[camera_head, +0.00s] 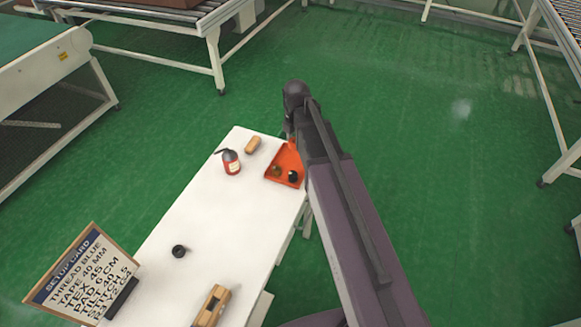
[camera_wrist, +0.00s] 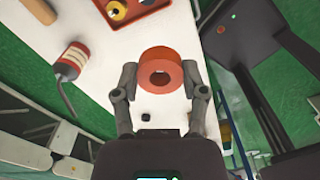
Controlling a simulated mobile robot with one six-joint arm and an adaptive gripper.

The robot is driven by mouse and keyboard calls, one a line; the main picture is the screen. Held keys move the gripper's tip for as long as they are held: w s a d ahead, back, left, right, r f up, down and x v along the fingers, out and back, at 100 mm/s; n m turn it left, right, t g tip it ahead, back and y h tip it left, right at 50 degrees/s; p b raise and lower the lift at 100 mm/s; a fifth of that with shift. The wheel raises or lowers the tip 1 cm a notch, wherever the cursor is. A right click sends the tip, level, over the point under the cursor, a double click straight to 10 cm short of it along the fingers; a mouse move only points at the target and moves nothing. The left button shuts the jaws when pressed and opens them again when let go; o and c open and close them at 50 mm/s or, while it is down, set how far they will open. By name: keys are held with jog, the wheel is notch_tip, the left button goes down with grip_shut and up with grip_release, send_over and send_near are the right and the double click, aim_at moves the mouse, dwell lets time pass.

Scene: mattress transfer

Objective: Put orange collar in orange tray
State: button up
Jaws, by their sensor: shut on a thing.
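The orange collar (camera_wrist: 160,72), a thick orange-red ring, is between my gripper's fingertips (camera_wrist: 160,76) in the wrist view. My gripper is shut on it, one finger on each side. The orange tray (camera_head: 283,158) lies at the far right corner of the white table in the head view. It holds a brass-coloured piece (camera_head: 276,170) and a black piece (camera_head: 293,176). Part of the tray (camera_wrist: 118,24) shows at the top of the wrist view, apart from the collar. In the head view my arm hides most of my gripper.
The middle of the white table (camera_head: 205,205) is clear.

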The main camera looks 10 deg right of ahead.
jog(key=d+f+b, duration=0.1)
jog(key=f+b, duration=0.4)
jog(key=s+d+f+b, duration=0.1)
jog(key=f+b, duration=0.5)
jog(key=s+d+f+b, duration=0.1)
jog(key=f+b, duration=0.4)
jog(key=f, duration=0.1)
jog(key=shift+s+d, duration=0.25)
jog(key=shift+d, duration=0.1)
jog(key=shift+w, duration=0.1)
jog(key=b, duration=0.2)
send_over(295, 158)
jog(key=s, duration=0.1)
jog(key=shift+s+a+f, duration=0.1)
jog(key=shift+s+f, duration=0.1)
jog(key=shift+f, duration=0.5)
jog(key=shift+w, duration=0.6)
jog(key=shift+w+f, duration=0.1)
jog(key=shift+f, duration=0.25)
notch_tip(295, 158, down, 3)
jog(key=b, duration=0.3)
jog(key=shift+f+b, duration=0.1)
jog(key=shift+b, duration=0.25)
jog(key=o, duration=1.1)
